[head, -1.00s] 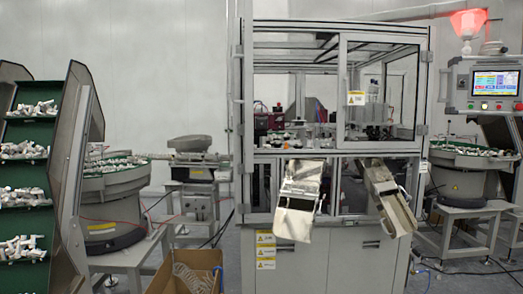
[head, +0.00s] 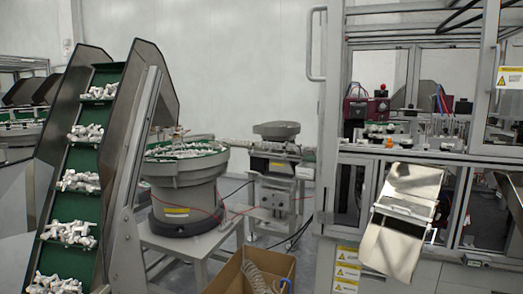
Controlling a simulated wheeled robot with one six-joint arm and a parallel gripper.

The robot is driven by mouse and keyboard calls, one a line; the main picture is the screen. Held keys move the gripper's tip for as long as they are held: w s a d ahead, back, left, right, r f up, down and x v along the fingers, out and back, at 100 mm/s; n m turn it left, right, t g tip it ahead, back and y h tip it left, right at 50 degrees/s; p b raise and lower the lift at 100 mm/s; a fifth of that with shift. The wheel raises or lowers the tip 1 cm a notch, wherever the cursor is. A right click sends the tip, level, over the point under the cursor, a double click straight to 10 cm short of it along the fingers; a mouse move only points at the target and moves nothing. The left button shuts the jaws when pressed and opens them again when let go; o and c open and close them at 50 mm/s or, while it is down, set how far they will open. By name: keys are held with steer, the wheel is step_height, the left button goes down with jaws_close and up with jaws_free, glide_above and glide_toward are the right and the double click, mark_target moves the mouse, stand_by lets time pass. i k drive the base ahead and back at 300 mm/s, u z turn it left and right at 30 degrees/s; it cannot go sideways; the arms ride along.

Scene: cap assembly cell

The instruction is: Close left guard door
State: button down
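The left guard door (head: 333,110) of the assembly cell appears to stand swung open. It shows nearly edge-on as a narrow grey frame at the left side of the front opening. A D-shaped grey handle (head: 316,43) sticks out to its left, near the top. The front opening to its right is uncovered, and the parts inside show plainly. The right guard door (head: 505,90), with a yellow warning label, is partly cut off at the right edge and looks shut. My gripper is not in view.
A metal chute (head: 400,220) juts out below the opening. A cardboard box (head: 232,275) with a coiled hose stands on the floor left of the cell. A bowl feeder (head: 187,190) and an inclined conveyor (head: 75,170) stand further left. Red tubes hang between feeder and cell.

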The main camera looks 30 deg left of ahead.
mark_target(333, 80)
steer(key=u, duration=1)
steer(key=i, duration=0.85)
steer(key=u, duration=0.9)
